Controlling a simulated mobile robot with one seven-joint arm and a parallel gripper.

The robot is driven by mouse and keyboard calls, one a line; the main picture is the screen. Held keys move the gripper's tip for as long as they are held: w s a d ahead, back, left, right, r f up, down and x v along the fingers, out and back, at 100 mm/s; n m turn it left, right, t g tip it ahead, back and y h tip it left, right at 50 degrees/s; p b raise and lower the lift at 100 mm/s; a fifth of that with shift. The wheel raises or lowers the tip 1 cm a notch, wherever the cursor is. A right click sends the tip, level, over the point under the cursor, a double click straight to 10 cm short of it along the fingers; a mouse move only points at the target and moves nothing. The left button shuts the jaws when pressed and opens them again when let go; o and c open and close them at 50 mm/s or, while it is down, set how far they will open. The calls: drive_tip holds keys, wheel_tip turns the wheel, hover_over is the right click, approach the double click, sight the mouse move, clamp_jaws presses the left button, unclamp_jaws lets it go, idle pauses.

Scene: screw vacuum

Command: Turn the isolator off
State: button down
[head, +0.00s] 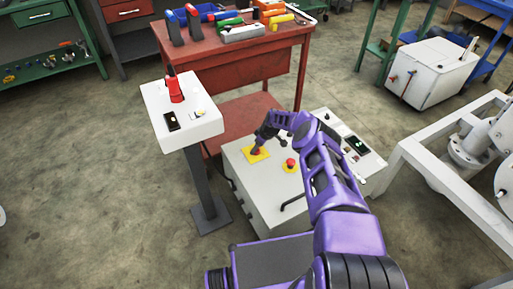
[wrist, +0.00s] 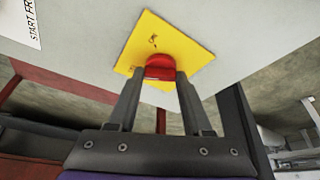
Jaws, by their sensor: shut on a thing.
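The isolator is a red rotary knob (wrist: 160,66) on a yellow square plate (wrist: 184,38), set in the light panel of the control cabinet. In the head view the yellow plate (head: 247,155) is at the left of the cabinet's top, and my gripper covers much of the knob. My gripper (wrist: 160,78) is shut on the red knob, with one finger on each side of it. In the head view my gripper (head: 257,149) reaches down onto the plate. The knob's exact turn angle is hard to tell.
The white cabinet (head: 262,192) also bears a red button (head: 290,163) on yellow, right of my gripper, and a small display (head: 356,145). A white pedestal (head: 190,125) stands at the left. A red workbench (head: 215,45) with tools is behind. A white frame (head: 440,160) is at the right.

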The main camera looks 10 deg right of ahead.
drive_tip(key=shift+n, duration=0.6)
drive_tip(key=shift+n+g, duration=0.4)
drive_tip(key=shift+c, duration=1.6)
unclamp_jaws()
drive_tip(key=p+v, duration=0.7)
drive_tip(key=v, duration=1)
drive_tip(key=shift+d, duration=0.35)
drive_tip(key=shift+s, duration=0.1)
